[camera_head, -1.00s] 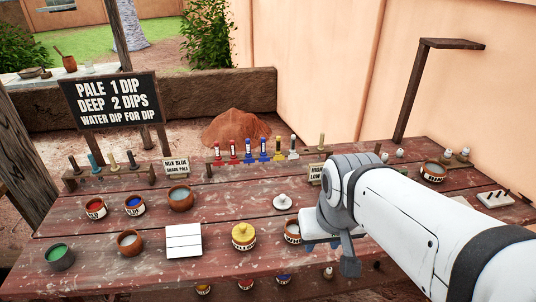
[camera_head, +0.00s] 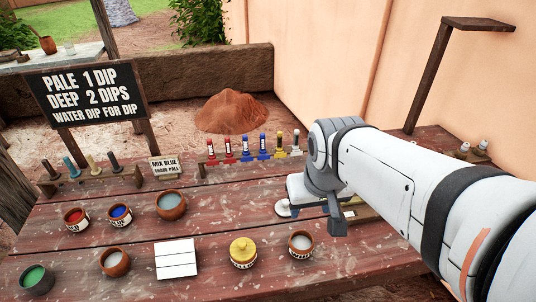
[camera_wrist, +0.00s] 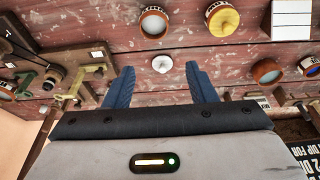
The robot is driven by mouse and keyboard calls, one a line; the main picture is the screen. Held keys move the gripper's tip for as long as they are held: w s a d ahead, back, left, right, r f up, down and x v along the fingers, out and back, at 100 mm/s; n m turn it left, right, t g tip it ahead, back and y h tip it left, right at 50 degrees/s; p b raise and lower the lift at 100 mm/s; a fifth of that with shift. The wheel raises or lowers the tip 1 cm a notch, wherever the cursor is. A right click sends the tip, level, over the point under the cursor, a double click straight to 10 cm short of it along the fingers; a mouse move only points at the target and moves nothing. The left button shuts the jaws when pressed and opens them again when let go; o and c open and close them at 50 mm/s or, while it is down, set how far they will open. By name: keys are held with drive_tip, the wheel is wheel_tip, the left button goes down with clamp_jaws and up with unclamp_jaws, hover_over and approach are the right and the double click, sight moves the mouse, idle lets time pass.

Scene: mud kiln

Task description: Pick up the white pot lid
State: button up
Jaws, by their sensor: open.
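The white pot lid (camera_head: 283,209) is a small round disc on the red-brown table, partly covered by my gripper in the head view. In the wrist view the whole lid (camera_wrist: 162,64) shows with a small knob, between the lines of my two blue fingers and beyond the palm. My gripper (camera_wrist: 163,76) is open and empty. In the head view my gripper's far side hides part of the lid's right edge. I cannot tell exactly how high the fingers are above it.
A yellow-lidded pot (camera_head: 243,252) and a white-filled pot (camera_head: 301,244) stand in front of the lid. A brown bowl (camera_head: 171,205) and a white tile board (camera_head: 176,259) are to the left. A rack of coloured bottles (camera_head: 252,153) stands behind.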

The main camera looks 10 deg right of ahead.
sight(286, 201)
drive_tip(key=o, duration=0.7)
drive_tip(key=shift+n+g, duration=0.4)
drive_tip(key=shift+n, duration=0.3)
drive_tip(key=w+f, duration=0.2)
drive_tip(key=w, duration=0.2)
drive_tip(key=w+f+p, duration=0.1)
drive_tip(key=w+f, duration=0.1)
drive_tip(key=w, duration=0.2)
drive_tip(key=w+f, duration=0.2)
drive_tip(key=w, duration=0.1)
drive_tip(key=shift+w+d+f, duration=0.2)
drive_tip(key=shift+w+d, duration=0.1)
drive_tip(key=shift+w, duration=0.1)
drive_tip(key=shift+o, duration=0.3)
drive_tip(key=w+f+p, duration=0.1)
drive_tip(key=w+f, duration=0.6)
drive_tip(key=f, duration=0.2)
drive_tip(key=shift+f+n+g, duration=0.2)
drive_tip(key=shift+n+g, duration=0.1)
drive_tip(key=shift+n, duration=0.1)
drive_tip(key=shift+w+a+f+p, duration=0.1)
drive_tip(key=shift+w+f+p, duration=0.2)
drive_tip(key=shift+f, duration=1.1)
drive_tip(key=shift+w+f+p, duration=0.2)
drive_tip(key=shift+w+f, duration=0.1)
drive_tip(key=shift+f, duration=1.1)
drive_tip(key=shift+w+a+f+p, duration=0.1)
drive_tip(key=shift+w+f+p, duration=0.2)
drive_tip(key=shift+f, duration=1.1)
